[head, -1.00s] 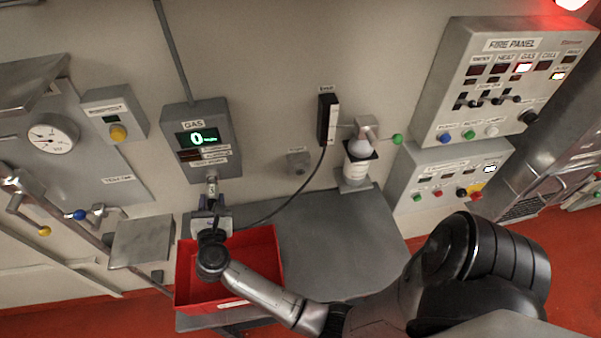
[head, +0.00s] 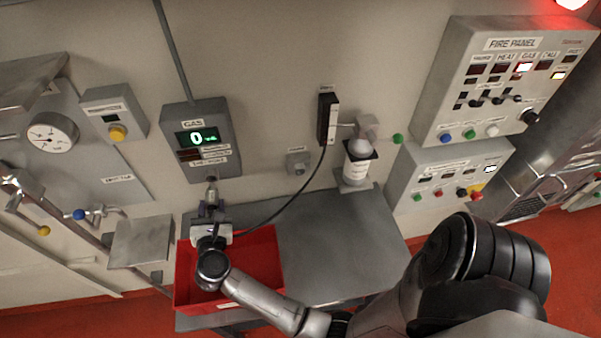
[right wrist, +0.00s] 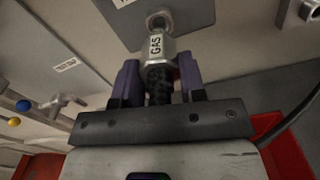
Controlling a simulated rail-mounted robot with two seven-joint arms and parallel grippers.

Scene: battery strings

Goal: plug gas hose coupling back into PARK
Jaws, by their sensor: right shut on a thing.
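My right gripper (head: 210,212) is shut on the gas hose coupling (head: 211,195), just below the grey GAS box. In the right wrist view the coupling (right wrist: 157,48), a metal collar marked GAS above a dark ribbed grip, sits between the purple fingers (right wrist: 158,85). Its tip is close to a round port (right wrist: 159,21) under the GAS box; I cannot tell whether they touch. A black hose (head: 290,196) curves from the gripper to a black wall unit. A small grey wall socket (head: 298,163), its label too small to read, is right of the GAS box. My left gripper is not in view.
The GAS box (head: 229,135) shows a green 0. A red bin (head: 262,262) stands under the gripper on a grey table (head: 330,245). A bottle-like canister (head: 357,165) stands right of the hose. The wall between GAS box and socket is clear.

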